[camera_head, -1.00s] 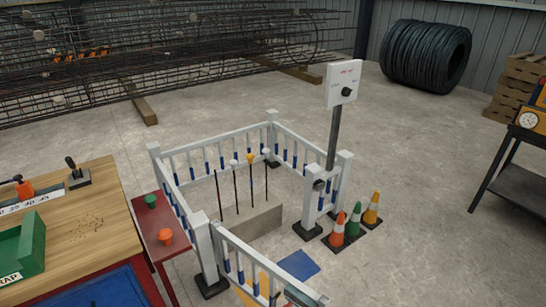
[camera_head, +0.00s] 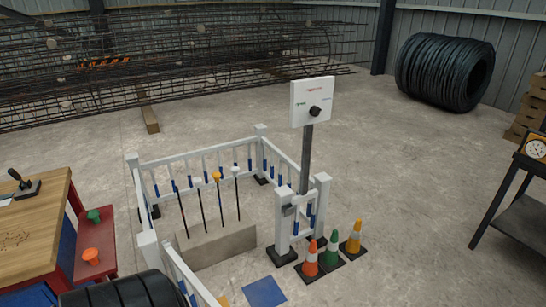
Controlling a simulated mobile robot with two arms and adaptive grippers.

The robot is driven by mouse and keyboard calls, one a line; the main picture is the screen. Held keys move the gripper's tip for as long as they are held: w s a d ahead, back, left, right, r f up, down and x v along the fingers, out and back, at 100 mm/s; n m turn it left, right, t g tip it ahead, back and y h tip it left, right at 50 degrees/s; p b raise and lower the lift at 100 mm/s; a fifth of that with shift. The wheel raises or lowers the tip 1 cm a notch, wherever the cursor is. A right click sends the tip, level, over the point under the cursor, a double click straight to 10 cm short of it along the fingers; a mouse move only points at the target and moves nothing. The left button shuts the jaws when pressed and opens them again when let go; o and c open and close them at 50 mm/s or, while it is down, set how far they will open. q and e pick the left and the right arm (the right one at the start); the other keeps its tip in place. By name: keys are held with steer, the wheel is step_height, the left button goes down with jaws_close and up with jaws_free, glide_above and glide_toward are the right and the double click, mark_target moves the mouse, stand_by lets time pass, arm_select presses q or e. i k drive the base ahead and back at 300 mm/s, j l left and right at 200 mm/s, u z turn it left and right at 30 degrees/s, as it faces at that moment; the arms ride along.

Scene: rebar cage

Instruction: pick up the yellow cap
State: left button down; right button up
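The yellow cap (camera_head: 217,176) sits on the top of one upright thin dark rod. That rod stands among several rods in a grey concrete block (camera_head: 215,243) inside a white-railed pen. White caps (camera_head: 236,170) top neighbouring rods. Neither of my grippers is in view, so I cannot tell whether they are open or shut.
A white gate (camera_head: 301,220) closes part of the pen's right side, beside a sign post (camera_head: 312,102). Orange, green and yellow cones (camera_head: 332,247) stand right of it. A red bench (camera_head: 85,268) and wooden table (camera_head: 35,240) are left. Open floor lies right.

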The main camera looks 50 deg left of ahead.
mark_target(216, 175)
steer(key=i+l+u, duration=0.1)
steer(key=i, duration=0.3)
steer(key=i+l+u, duration=0.1)
steer(key=i, duration=0.35)
steer(key=i+u, duration=0.2)
steer(key=u, duration=0.25)
steer(key=i+u, duration=0.2)
steer(key=u, duration=0.25)
steer(key=i+u, duration=0.15)
steer(key=u, duration=0.3)
steer(key=i+l+u, duration=0.15)
steer(key=u, duration=0.3)
